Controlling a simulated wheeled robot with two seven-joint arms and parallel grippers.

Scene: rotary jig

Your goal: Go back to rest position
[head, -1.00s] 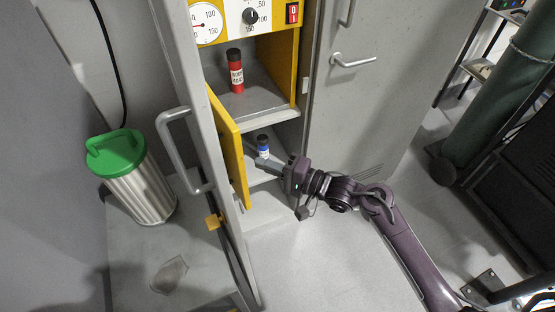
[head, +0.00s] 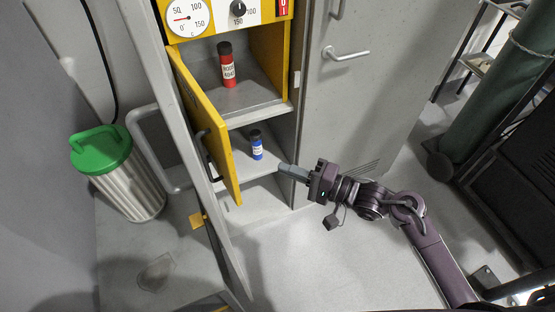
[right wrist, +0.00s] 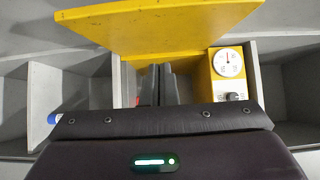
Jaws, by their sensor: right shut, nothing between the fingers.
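My right gripper (head: 284,170) is shut and empty, in front of the cabinet's lower compartment at its right side. In the right wrist view its fingers (right wrist: 158,84) lie together, pointing at the yellow-framed unit. A blue bottle with a black cap (head: 257,146) stands upright on the lower shelf, left of the fingertips and apart from them. Its blue edge shows at the left in the right wrist view (right wrist: 54,118). A red bottle with a black cap (head: 227,66) stands on the upper shelf. My left gripper is not in view.
A yellow door (head: 205,125) stands open at the cabinet's left. A grey cabinet door with a handle (head: 150,150) is open further left. A dial panel (head: 211,14) is above. A green-lidded metal bin (head: 122,178) stands left. The floor (head: 310,260) below my right arm is clear.

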